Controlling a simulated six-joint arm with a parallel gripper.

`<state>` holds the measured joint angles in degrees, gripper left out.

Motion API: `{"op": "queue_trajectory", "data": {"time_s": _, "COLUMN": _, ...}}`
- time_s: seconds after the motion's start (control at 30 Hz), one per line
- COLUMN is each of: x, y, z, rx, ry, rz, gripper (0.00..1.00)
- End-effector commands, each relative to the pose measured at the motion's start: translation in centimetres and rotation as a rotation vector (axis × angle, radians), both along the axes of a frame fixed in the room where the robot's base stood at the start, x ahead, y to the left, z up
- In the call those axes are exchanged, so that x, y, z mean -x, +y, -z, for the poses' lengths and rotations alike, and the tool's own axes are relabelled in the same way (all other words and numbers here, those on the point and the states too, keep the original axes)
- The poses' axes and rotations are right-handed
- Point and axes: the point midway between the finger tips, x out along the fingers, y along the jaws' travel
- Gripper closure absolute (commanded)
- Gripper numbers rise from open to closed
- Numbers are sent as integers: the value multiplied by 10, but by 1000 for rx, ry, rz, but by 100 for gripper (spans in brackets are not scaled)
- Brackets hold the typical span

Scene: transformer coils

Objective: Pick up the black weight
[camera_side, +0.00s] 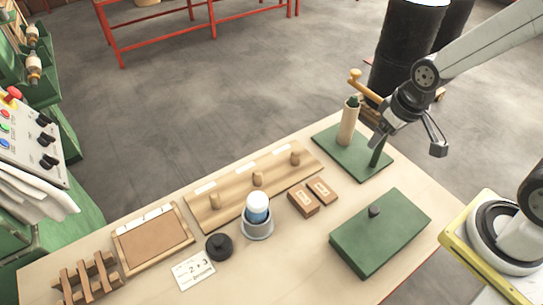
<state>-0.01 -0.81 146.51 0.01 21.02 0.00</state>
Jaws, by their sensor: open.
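The black weight (219,247) is a round, dark disc with a small knob on top. It sits on the wooden table (300,272), just left of a grey cup with a white-and-blue top (257,212). My gripper (406,142) is at the upper right, high above the table's right end, near the green stand with a tan roll. Its jaws are open with nothing visible between them. It is far to the right of the weight.
A wooden board with several pegs (236,203) lies behind the weight. A white card (193,270) is left of it. Two brown blocks (303,202), a green box (379,240) and the green stand (352,158) are to the right. A wooden tray (131,255) and slatted rack (87,279) stand left.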

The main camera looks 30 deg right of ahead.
Motion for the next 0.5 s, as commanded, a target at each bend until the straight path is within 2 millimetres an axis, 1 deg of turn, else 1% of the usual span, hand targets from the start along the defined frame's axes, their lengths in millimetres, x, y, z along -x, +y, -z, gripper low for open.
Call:
{"op": "queue_trajectory", "data": {"time_s": 0.23, "x": -1, "y": 0, "z": -22, "rx": 0, "ry": -6, "rz": 0, "gripper": 16}}
{"op": "queue_trajectory", "data": {"time_s": 0.5, "x": -1, "y": 0, "z": -42, "rx": 0, "ry": -4, "rz": 0, "gripper": 16}}
